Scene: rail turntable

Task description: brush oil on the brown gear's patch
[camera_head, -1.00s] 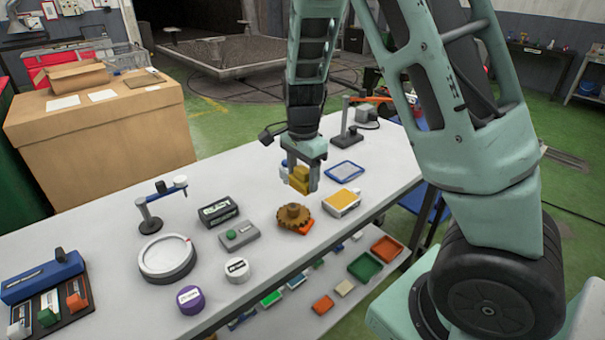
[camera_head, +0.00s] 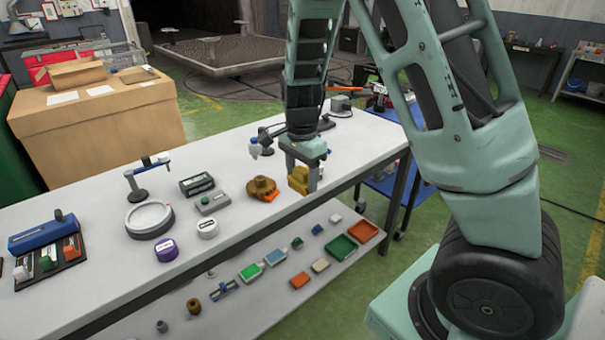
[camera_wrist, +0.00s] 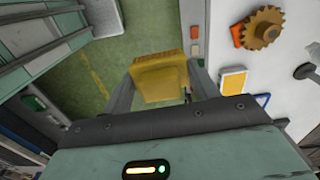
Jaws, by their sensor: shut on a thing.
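My gripper (camera_head: 303,178) is shut on a yellow block (camera_head: 298,179), held in the air near the table's front edge, to the right of the gear. In the wrist view the block (camera_wrist: 160,80) sits between both fingers and has a rough, bristly far edge. The brown gear (camera_head: 263,187) lies on the table with an orange piece (camera_head: 269,198) showing under its front side. The gear also shows at the top right of the wrist view (camera_wrist: 262,27), apart from my gripper. I cannot make out a separate patch on the gear.
A white box with a yellow top (camera_wrist: 233,84) lies near the gear. A grey box with a green button (camera_head: 212,203), a black labelled box (camera_head: 197,185) and a round white dish (camera_head: 150,220) stand left of it. A lower shelf (camera_head: 262,300) holds several small trays.

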